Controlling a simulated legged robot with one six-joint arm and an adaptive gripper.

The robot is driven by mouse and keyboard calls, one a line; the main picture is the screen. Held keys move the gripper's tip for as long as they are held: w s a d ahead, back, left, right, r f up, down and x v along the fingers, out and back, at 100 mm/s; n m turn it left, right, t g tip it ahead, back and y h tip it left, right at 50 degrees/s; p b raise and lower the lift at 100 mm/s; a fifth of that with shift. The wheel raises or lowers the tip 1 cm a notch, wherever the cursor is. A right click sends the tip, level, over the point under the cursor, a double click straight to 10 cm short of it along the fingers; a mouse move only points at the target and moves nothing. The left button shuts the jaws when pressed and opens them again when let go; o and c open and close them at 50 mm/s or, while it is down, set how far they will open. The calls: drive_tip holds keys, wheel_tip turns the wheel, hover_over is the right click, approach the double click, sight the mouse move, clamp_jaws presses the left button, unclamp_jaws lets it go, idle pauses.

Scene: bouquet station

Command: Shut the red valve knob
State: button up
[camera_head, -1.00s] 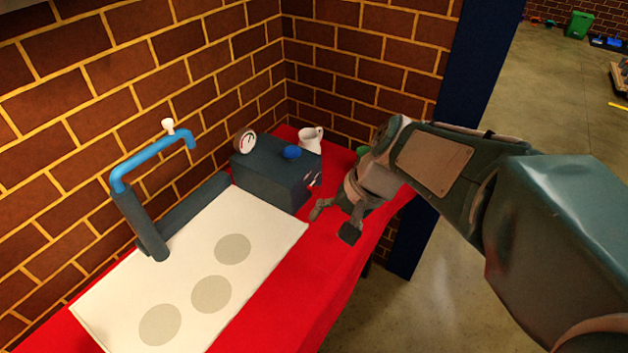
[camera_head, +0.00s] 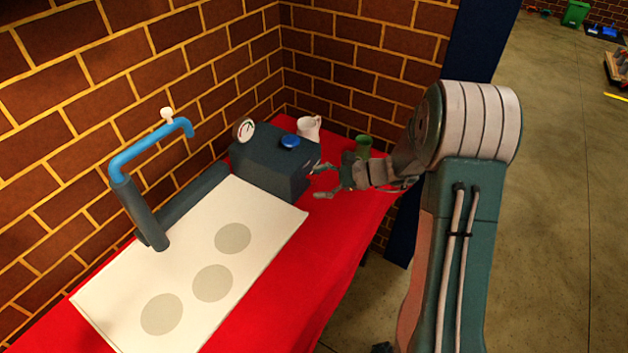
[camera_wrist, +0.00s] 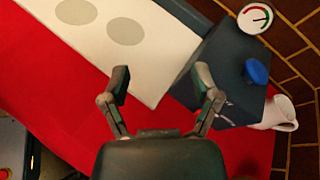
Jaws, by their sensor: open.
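A dark grey box (camera_head: 262,172) stands on the red-covered table, with a round blue knob (camera_head: 289,141) on top and a dial gauge (camera_head: 243,130) at its left. The blue knob also shows in the wrist view (camera_wrist: 257,71). I cannot make out a red knob in either view. Small pale marks show on the box's right face (camera_wrist: 224,111), partly behind a finger in the wrist view. My gripper (camera_head: 322,181) is open and empty beside that right face, its fingers towards the box. Whether it touches the box I cannot tell.
A white board (camera_head: 190,265) with grey circles lies in front of the box. A blue pipe (camera_head: 150,150) rises at the left. Brick walls close the back.

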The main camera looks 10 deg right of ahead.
drive_tip(key=w+d+f+m+t, duration=0.3)
drive_tip(key=w+d+f+m, duration=0.1)
drive_tip(key=f, duration=0.2)
drive_tip(key=m+t, duration=0.5)
drive_tip(key=m, duration=0.1)
approach(317, 181)
drive_tip(key=shift+s+a+r+h, duration=0.15)
drive_tip(key=shift+s+a+h, duration=0.05)
drive_tip(key=shift+h, duration=0.2)
drive_tip(key=x, duration=1)
drive_tip(key=shift+w+a+r, duration=0.1)
drive_tip(key=shift+w+a, duration=0.15)
drive_tip(key=shift+w, duration=0.05)
clamp_jaws()
